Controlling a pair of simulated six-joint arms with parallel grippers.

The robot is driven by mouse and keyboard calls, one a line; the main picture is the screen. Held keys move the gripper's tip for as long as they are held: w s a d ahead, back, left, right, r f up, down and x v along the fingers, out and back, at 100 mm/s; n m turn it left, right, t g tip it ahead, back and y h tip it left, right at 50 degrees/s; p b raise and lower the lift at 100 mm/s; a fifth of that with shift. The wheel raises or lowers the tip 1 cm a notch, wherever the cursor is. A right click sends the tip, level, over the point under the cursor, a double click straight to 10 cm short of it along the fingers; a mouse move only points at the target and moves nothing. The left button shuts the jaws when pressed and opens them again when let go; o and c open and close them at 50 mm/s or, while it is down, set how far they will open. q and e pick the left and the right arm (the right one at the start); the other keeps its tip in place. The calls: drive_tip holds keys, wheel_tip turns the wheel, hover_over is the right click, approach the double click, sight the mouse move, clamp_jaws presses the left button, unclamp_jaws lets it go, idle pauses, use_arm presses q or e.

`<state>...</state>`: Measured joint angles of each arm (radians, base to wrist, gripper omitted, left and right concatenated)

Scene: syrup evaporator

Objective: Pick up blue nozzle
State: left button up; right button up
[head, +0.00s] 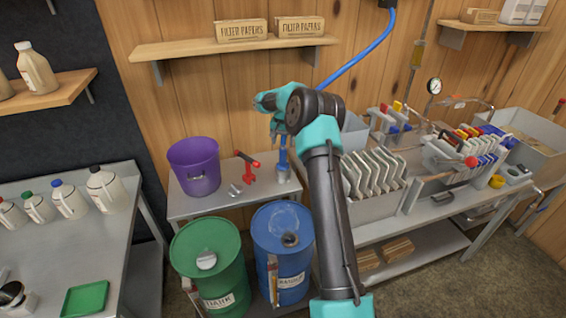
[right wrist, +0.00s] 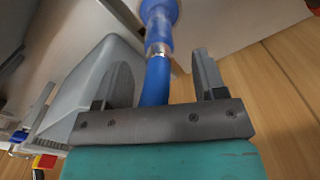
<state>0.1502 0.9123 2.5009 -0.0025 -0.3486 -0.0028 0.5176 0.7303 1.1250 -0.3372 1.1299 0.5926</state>
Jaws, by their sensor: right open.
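The blue nozzle (head: 283,160) stands upright at the right end of the small metal table, in a grey holder or base (head: 283,175). My right gripper (head: 276,124) is above it in the head view. In the right wrist view the nozzle (right wrist: 160,25) lies beyond the fingertips, with a silver collar and a blue hose (right wrist: 156,82) running back between the fingers. My right gripper (right wrist: 161,62) is open there, one finger on each side of the hose. I cannot tell whether a finger touches it. My arm hides part of the hose in the head view. My left gripper is out of view.
The blue hose (head: 357,60) comes down from the wall at top right. A purple bucket (head: 195,166) and a red-handled tool (head: 247,168) sit on the same table. Green (head: 210,265) and blue (head: 282,250) drums stand in front. A grey tank (head: 354,135) is close on the right.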

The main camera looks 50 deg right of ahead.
sight(283, 161)
drive_tip(key=shift+f, duration=2.3)
drive_tip(key=shift+c, duration=0.5)
clamp_jaws()
